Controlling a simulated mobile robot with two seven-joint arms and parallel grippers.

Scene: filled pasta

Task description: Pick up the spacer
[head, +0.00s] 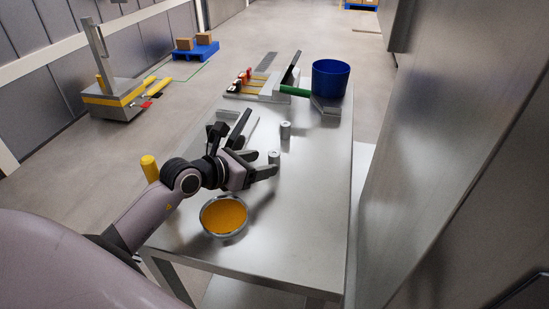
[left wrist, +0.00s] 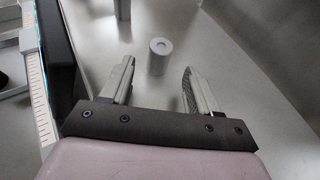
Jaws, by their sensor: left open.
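Two small grey cylinders stand upright on the metal table (head: 318,190). The nearer one, a spacer (head: 274,157) with a dark hole in its top, also shows in the left wrist view (left wrist: 159,58). The farther, similar cylinder (head: 285,130) shows partly at the top of the left wrist view (left wrist: 122,9); I cannot tell whether it is also a spacer. My left gripper (head: 272,164) is open and low over the table. In the left wrist view its fingers (left wrist: 158,78) point toward the nearer spacer, which stands just beyond the tips, apart from both.
A bowl of orange filling (head: 224,216) stands near my left arm. A blue bin (head: 331,78), a green roller (head: 294,91) and a board with tools (head: 262,86) occupy the far end. A large metal cabinet (head: 460,150) stands close on the right. The table's right side is clear.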

